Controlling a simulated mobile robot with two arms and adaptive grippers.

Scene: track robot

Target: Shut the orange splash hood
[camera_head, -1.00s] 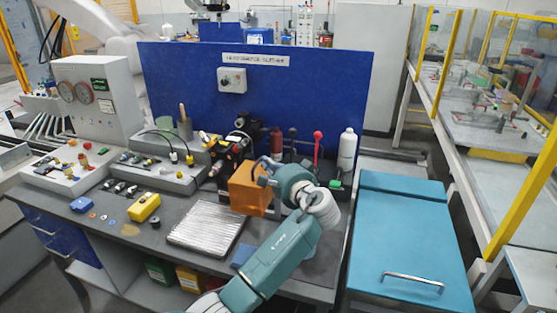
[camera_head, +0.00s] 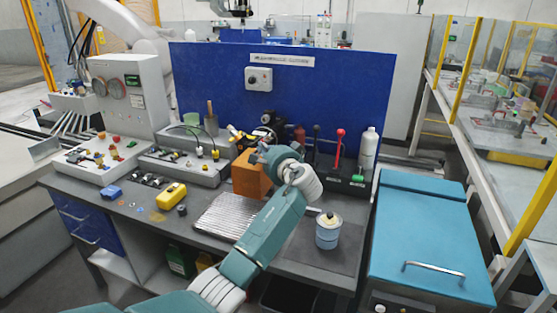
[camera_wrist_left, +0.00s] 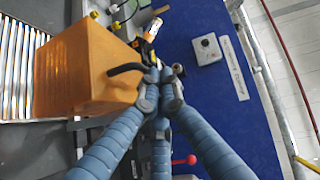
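The orange splash hood (camera_head: 246,176) is a box-shaped cover on the bench, behind the ribbed metal plate (camera_head: 222,221). My left gripper (camera_head: 262,158) is at the hood's upper right side and partly hides it. In the left wrist view, the hood (camera_wrist_left: 85,68) fills the left part. The blue fingers of my left gripper (camera_wrist_left: 160,82) converge with their tips together beside the hood's right edge. A curved black piece (camera_wrist_left: 126,69) runs from the hood to the fingertips; I cannot tell whether they grip it. My right gripper is not in view.
A lidded can (camera_head: 328,232) stands on the bench right of my left arm. A red-knobbed lever (camera_head: 339,145) and white bottle (camera_head: 368,150) stand behind. A blue panel (camera_head: 330,95) closes the back. A teal cabinet (camera_head: 425,235) stands at right.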

